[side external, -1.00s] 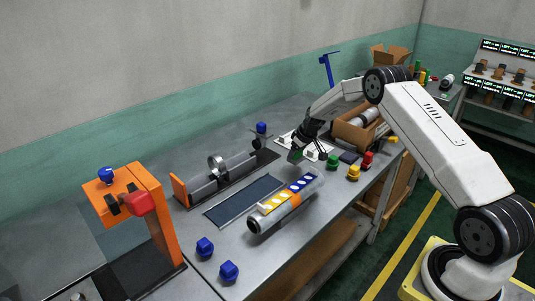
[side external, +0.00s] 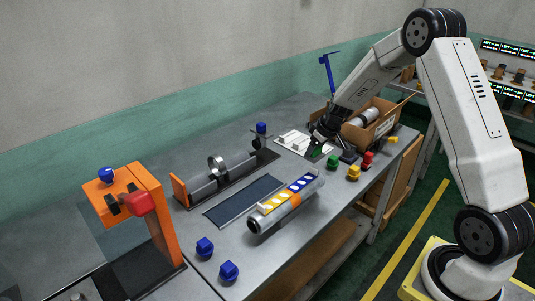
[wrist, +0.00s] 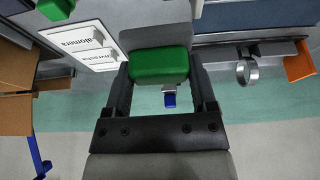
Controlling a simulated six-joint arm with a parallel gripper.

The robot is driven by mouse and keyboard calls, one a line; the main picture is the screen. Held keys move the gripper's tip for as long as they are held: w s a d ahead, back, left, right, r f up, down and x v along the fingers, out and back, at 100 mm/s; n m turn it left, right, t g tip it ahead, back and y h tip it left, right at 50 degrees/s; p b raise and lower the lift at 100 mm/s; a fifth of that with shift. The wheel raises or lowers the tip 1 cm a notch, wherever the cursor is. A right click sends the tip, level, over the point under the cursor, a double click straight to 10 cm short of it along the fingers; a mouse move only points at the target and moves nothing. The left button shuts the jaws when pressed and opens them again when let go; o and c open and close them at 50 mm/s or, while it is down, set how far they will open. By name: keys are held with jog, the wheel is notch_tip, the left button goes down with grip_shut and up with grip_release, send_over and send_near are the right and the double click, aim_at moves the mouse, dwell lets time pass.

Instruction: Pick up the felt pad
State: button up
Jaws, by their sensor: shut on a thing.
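My gripper (wrist: 160,78) is shut on a green block with a grey face, which I take to be the felt pad (wrist: 158,66). The green part sits between the two fingers in the wrist view, and the grey part shows just beyond it. In the side view my gripper (side external: 317,147) is above the table by the white cards, and a little green of the pad (side external: 315,151) shows at its tip. Most of the pad is hidden there by the fingers. I cannot tell whether it touches the table.
White cards (side external: 293,140) lie on the left. A cardboard box (side external: 378,127) stands behind at right.

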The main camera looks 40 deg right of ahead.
jog(key=shift+s+a+r, duration=0.2)
jog(key=shift+s+r, duration=0.05)
jog(key=shift+s, duration=0.3)
jog(key=shift+s+a+r, duration=0.2)
jog(key=shift+s+r, duration=0.05)
jog(key=shift+s, duration=0.3)
jog(key=a, duration=0.4)
jog(key=a+r, duration=0.1)
jog(key=a, duration=0.7)
jog(key=shift+s+a+r, duration=0.15)
jog(key=shift+s+r, duration=0.05)
jog(key=shift+r, duration=0.2)
jog(key=shift+f, duration=0.1)
jog(key=shift+f, duration=2.5)
jog(key=shift+f, duration=0.4)
jog(key=shift+d, duration=0.3)
jog(key=shift+d, duration=0.35)
